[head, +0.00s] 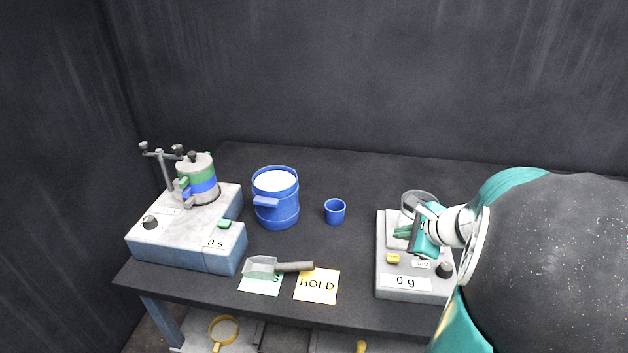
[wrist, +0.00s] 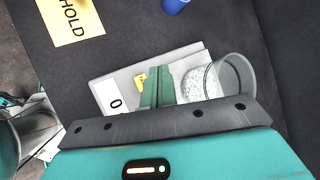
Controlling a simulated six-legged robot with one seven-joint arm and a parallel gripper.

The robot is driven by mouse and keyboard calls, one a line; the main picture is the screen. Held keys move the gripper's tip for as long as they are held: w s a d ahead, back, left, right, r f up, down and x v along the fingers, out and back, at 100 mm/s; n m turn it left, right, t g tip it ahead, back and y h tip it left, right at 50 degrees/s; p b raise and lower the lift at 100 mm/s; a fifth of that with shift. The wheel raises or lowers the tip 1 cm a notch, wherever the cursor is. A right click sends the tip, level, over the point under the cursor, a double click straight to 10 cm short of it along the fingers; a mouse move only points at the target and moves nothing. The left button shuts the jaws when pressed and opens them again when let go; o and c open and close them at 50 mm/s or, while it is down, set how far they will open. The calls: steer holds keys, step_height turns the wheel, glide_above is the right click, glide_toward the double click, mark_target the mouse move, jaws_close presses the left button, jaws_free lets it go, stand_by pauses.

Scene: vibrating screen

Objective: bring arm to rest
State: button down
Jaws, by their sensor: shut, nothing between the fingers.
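My gripper (head: 403,232) is at the right of the table in the head view, over the scale (head: 413,285), whose display reads 0 g. In the wrist view its green fingers (wrist: 162,86) are together with nothing between them. A clear glass beaker (head: 420,197) stands at the back of the scale, partly hidden by my gripper. The beaker also shows in the wrist view (wrist: 238,75), just right of the fingers, with pale grainy material visible beside or within it; I cannot tell which.
The vibrating screen machine (head: 185,240) with a sieve stack stands at the left, reading 0 s. A blue bucket (head: 277,207) of white material and a blue cup (head: 334,211) stand mid-table. A scoop (head: 293,267) lies across a green card, beside a yellow HOLD card (head: 317,287).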

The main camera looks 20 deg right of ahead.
steer(key=a+r+n+g+y, duration=0.1)
steer(key=a+r+n+g, duration=0.3)
steer(key=a+n, duration=1.05)
steer(key=s+a+r+n+h, duration=0.2)
steer(key=s+a+r+n, duration=0.3)
steer(key=s+a+n, duration=0.4)
steer(key=a+n, duration=0.2)
steer(key=a, duration=0.1)
steer(key=shift+s+a+r, duration=0.15)
steer(key=shift+s+a, duration=0.1)
steer(key=shift+a, duration=0.1)
